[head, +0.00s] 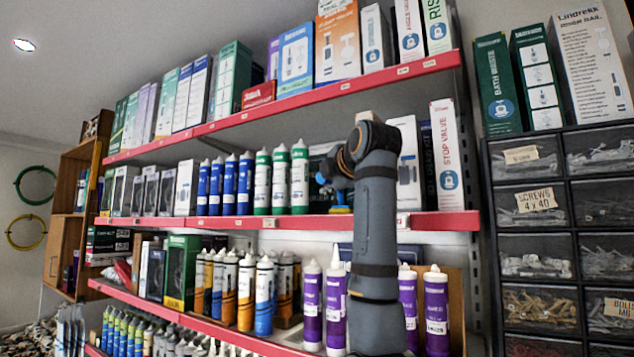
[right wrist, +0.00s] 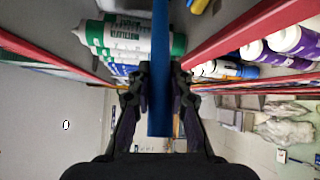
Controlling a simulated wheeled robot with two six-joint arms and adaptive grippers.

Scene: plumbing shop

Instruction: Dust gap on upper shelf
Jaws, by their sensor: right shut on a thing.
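My right gripper (right wrist: 160,75) is shut on a long blue handle (right wrist: 159,112), which runs up and down the right wrist view between the fingers. In the head view the gripper is mostly hidden behind my dark forearm. A small blue and yellowish piece (head: 340,204) shows there just above the red edge of the middle shelf (head: 386,223). I cannot tell whether it touches the shelf. It is in the space between green-and-white tubes (head: 299,178) and white boxes (head: 408,165). The far end of the held tool is hidden. My left gripper is not in view.
The top shelf (head: 345,88) carries a row of boxes above the arm. Below, purple tubes (head: 335,303) and orange tubes (head: 246,292) stand on the lower shelf (head: 262,342). Drawers of screws (head: 541,199) stand at the right. Green-and-white tubes (right wrist: 128,38) are close left of the gripper.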

